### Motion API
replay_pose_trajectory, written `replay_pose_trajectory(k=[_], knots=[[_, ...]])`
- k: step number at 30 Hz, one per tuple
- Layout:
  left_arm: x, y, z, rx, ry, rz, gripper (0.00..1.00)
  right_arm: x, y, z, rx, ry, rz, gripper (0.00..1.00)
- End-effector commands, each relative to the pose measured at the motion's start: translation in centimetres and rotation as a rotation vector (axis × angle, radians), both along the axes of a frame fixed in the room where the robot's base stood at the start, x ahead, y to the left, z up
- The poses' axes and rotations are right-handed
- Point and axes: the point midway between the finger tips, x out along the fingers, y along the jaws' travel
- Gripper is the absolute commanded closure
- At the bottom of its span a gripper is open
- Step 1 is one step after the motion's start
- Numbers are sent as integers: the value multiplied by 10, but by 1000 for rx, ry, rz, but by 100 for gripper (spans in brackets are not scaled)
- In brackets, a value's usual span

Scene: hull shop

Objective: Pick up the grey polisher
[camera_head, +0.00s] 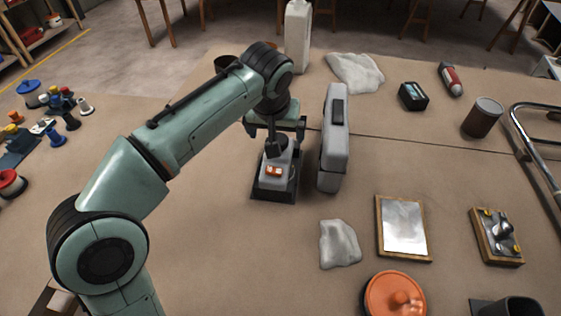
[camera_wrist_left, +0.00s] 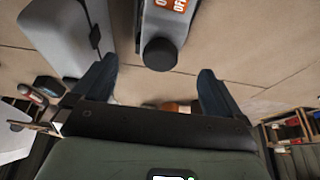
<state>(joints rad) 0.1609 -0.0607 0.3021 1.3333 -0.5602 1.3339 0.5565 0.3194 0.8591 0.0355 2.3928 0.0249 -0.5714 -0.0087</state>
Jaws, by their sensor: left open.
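The grey polisher (camera_head: 277,160) stands on its dark rectangular base on the brown-covered table, with an orange switch on its front. My left gripper (camera_head: 276,124) is directly over its rear upper part in the head view and partly hides it. In the left wrist view, the polisher's grey body (camera_wrist_left: 163,22) with an orange ON/OFF label and round black end lies between and ahead of the open fingers (camera_wrist_left: 155,78). The fingers are empty and I see no contact. My right gripper is not in view.
A grey case (camera_head: 334,150) stands upright close to the polisher's right; it also shows in the left wrist view (camera_wrist_left: 58,35). A white bottle (camera_head: 298,35) stands behind. A crumpled cloth (camera_head: 339,243), framed plate (camera_head: 402,228) and orange lid (camera_head: 394,296) lie in front right.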

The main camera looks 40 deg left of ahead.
Motion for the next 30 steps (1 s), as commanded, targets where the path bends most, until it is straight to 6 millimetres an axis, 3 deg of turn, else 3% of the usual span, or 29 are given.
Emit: replay_pose_trajectory(k=[3, 13, 21, 28, 30], knots=[[6, 3, -17, 0, 2, 0, 0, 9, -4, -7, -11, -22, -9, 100], [12, 9, -40, -1, 2, 2, 0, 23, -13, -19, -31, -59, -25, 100], [22, 16, -70, -1, 2, 0, 0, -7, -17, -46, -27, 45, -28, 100], [23, 16, -69, -1, 0, 0, 0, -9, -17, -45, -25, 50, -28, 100], [23, 16, -69, 0, -1, 0, 23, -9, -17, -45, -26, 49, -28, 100]])
